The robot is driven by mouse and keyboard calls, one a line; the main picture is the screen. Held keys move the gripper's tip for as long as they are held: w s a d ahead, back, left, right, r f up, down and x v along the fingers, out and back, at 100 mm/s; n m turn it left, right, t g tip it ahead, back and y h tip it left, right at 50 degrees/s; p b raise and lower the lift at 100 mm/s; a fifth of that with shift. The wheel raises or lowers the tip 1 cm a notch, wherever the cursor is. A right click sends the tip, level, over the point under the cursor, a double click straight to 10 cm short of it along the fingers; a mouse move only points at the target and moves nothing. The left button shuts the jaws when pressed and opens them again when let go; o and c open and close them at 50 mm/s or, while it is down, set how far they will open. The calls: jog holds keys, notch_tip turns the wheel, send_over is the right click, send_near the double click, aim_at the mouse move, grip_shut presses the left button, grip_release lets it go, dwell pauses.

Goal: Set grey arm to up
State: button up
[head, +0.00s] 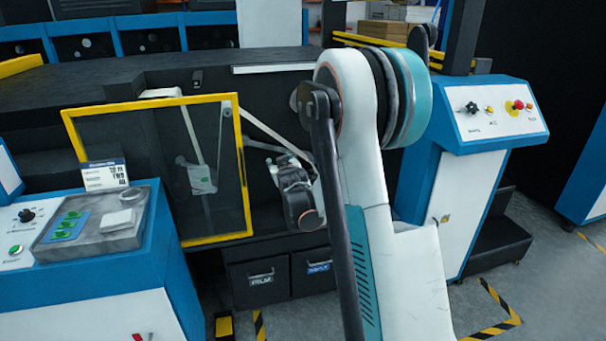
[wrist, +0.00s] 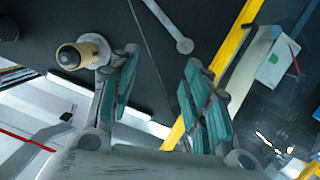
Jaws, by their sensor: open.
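A grey bar with a round end, which looks like the grey arm (wrist: 167,24), shows in the wrist view. It slants from the top edge down to the right against a dark panel, beyond my fingers. My gripper (wrist: 160,78) is open, its teal-padded fingers wide apart with nothing between them. The round end lies above the gap, apart from the pads as far as I can tell. In the head view my own arm hides part of the machine front, and I cannot single out the grey arm there.
A yellow-framed clear guard (head: 242,170) stands left of my gripper; its yellow edge (wrist: 232,45) is close to the right finger. Control consoles flank the machine, left (head: 95,285) and right (head: 490,125).

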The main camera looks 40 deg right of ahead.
jog(key=d+f+m+t+h+b, duration=0.1)
jog(key=d+f+m+t+h, duration=0.15)
jog(key=d+f, duration=1.4)
jog(key=shift+n+g+h, duration=0.25)
jog(key=shift+n+g, duration=0.1)
jog(key=shift+g, duration=0.1)
jog(key=b+x, duration=0.1)
jog(key=x, duration=0.3)
jog(key=b+x, duration=0.2)
jog(key=x, duration=0.2)
jog(key=a+b+x, duration=0.1)
jog(key=x, duration=0.3)
jog(key=shift+w+d+f, duration=0.1)
jog(key=shift+w+f, duration=0.3)
jog(key=shift+w, duration=0.25)
jog(key=shift+w+d+r, duration=0.1)
jog(key=shift+w+d, duration=0.2)
jog(key=shift+w, duration=0.2)
jog(key=shift+c, duration=0.5)
grip_shut()
